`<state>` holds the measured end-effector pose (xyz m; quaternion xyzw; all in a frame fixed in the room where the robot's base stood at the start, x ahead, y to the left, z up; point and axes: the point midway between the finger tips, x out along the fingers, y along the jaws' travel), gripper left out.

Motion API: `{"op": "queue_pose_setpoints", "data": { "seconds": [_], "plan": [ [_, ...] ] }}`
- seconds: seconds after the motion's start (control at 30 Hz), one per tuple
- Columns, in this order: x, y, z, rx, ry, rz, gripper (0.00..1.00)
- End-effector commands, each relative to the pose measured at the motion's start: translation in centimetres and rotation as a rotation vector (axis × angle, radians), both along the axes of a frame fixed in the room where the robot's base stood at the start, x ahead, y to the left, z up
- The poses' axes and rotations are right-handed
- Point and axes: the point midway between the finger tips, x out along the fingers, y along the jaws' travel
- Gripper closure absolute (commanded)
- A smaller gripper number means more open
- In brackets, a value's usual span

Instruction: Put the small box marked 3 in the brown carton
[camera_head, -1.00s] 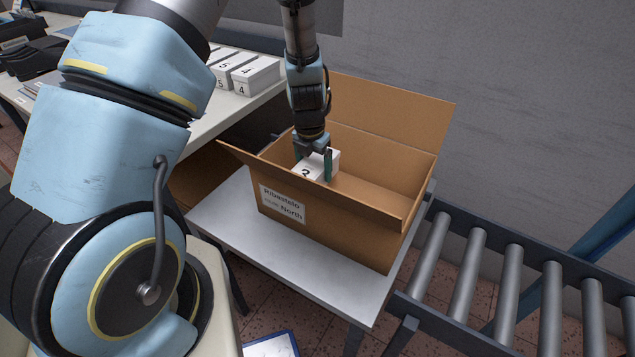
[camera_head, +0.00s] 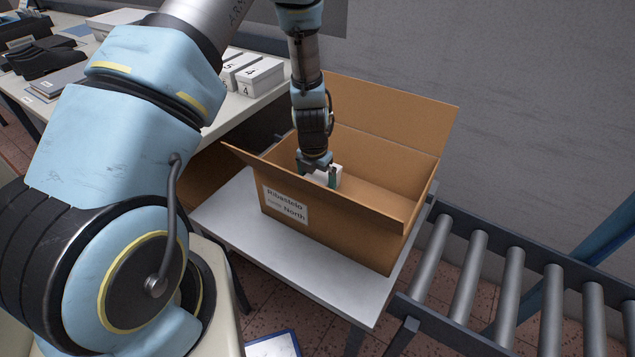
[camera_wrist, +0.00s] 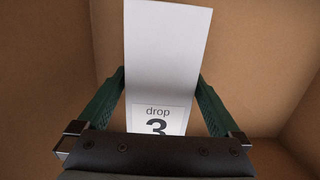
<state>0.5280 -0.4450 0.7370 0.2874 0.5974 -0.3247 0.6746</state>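The small white box (camera_wrist: 165,60) marked "drop 3" sits between my gripper's two green fingers in the wrist view. Both fingertips meet its sides, so my gripper (camera_wrist: 161,75) is shut on it. In the head view, the box (camera_head: 322,177) and my gripper (camera_head: 319,172) are down inside the brown carton (camera_head: 330,236), near its left end. The carton stands open, its flaps spread, with a white label on its front. The carton's front wall hides the box's lower part, and I cannot tell whether it touches the carton floor.
The carton stands on a small white table (camera_head: 226,217). A roller conveyor (camera_head: 505,275) runs to the right. White boxes marked 4 (camera_head: 258,78) and 5 stand on the bench behind at left. The right part of the carton looks empty.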

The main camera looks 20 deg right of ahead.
Motion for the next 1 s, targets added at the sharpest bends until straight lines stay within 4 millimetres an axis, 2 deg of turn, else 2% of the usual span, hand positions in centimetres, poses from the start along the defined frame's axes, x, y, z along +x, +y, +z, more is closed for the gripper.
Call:
{"op": "queue_pose_setpoints", "data": {
  "seconds": [0.17,0.33,0.47,0.8,1.0],
  "plan": [
    [0.0,0.0,0.1,0.0,0.0,0.0,0.0],
    [0.0,0.0,1.1,0.0,-0.003,-0.001,0.0],
    [-0.2,0.2,3.1,-0.002,-0.004,-0.001,0.0],
    [-0.7,0.8,9.5,-0.002,-0.003,-0.002,0.0],
    [-0.8,1.1,11.8,-0.001,-0.002,0.0,0.0]
  ]
}}
